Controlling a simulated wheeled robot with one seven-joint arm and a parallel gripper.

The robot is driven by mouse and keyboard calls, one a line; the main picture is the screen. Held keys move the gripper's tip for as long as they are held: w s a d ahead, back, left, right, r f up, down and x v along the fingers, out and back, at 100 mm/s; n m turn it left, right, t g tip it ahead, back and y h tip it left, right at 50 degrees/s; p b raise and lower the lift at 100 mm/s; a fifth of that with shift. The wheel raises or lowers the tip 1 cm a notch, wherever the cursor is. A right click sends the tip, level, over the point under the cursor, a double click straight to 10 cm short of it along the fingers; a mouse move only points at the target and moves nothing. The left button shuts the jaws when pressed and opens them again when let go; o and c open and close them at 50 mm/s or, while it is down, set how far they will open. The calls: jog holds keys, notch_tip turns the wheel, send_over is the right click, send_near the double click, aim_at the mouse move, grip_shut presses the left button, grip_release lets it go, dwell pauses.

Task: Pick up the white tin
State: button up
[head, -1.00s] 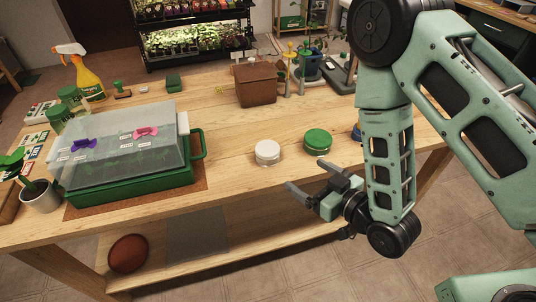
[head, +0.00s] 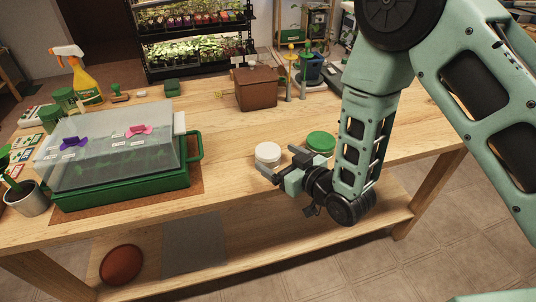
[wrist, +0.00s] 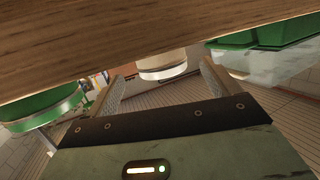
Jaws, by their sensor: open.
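The white tin (head: 267,152) stands upright on the wooden table near its front edge. My gripper (head: 275,160) is open, low over the table's front edge, with its fingers pointing at the tin. In the wrist view the picture is upside down, and the white tin (wrist: 162,66) shows ahead, between the lines of the two open fingers (wrist: 160,86). Nothing is held. In the head view my gripper covers part of the tin's lower right side. I cannot tell whether a finger touches it.
A green tin (head: 320,142) stands close to the right, behind my gripper. A green propagator tray (head: 125,192) with a clear lid is on the left. A brown box (head: 256,92) stands farther back. The table (head: 225,130) between tray and white tin is clear.

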aim_at(268, 150)
jog(key=p+x, duration=0.1)
jog(key=x, duration=0.4)
jog(key=shift+s, duration=0.1)
jog(key=c, duration=1.1)
